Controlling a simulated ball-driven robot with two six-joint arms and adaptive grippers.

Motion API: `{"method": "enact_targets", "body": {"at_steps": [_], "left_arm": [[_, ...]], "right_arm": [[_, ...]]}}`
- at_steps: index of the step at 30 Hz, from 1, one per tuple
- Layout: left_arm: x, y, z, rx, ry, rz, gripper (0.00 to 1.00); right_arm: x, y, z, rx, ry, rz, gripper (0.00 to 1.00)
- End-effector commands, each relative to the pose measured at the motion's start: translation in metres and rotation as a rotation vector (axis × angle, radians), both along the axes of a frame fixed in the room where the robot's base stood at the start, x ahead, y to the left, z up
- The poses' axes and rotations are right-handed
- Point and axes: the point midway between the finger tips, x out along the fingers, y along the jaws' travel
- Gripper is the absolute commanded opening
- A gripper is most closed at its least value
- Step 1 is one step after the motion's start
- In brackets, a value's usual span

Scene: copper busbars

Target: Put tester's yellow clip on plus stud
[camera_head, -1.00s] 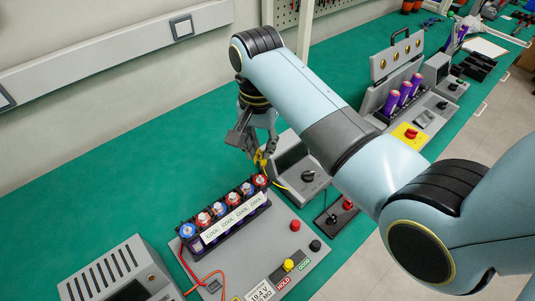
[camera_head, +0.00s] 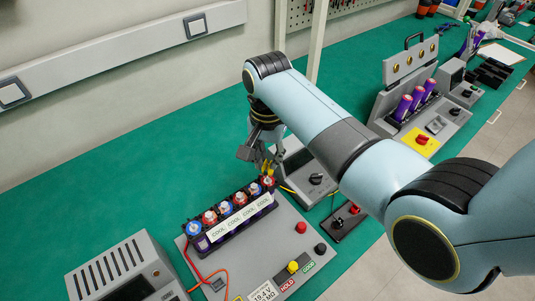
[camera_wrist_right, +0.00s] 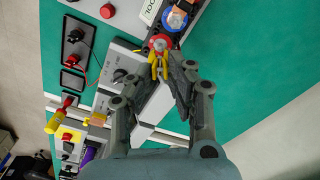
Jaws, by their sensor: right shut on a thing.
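My right gripper (camera_head: 264,160) is shut on the yellow clip (camera_wrist_right: 157,68), whose jaws point at the red-ringed end stud (camera_wrist_right: 160,42) of the row. In the head view the yellow clip (camera_head: 270,168) is just above that red end stud (camera_head: 268,181). I cannot tell whether clip and stud touch. The grey tester (camera_head: 296,170) stands right behind the gripper, partly hidden by my arm; it also shows in the wrist view (camera_wrist_right: 122,60). My left gripper is not in view.
The row of red and blue studs carries a white "COOL" strip (camera_head: 240,215) on a grey board (camera_head: 265,250). A red and black terminal box (camera_head: 345,221) sits to the right. A vented grey unit (camera_head: 122,272) stands front left. The green bench behind the row is clear.

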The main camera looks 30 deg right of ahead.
Motion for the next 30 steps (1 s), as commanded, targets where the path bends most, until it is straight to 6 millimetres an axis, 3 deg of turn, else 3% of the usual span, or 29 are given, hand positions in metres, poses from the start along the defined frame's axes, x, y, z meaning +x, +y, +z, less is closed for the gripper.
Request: {"method": "enact_targets", "body": {"at_steps": [17, 30], "left_arm": [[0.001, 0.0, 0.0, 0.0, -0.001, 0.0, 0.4], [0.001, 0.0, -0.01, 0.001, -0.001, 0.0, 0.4]], "right_arm": [[0.001, 0.0, 0.0, 0.0, 0.0, 0.0, 0.0], [0.001, -0.001, -0.024, 0.0, 0.001, 0.0, 0.0]]}}
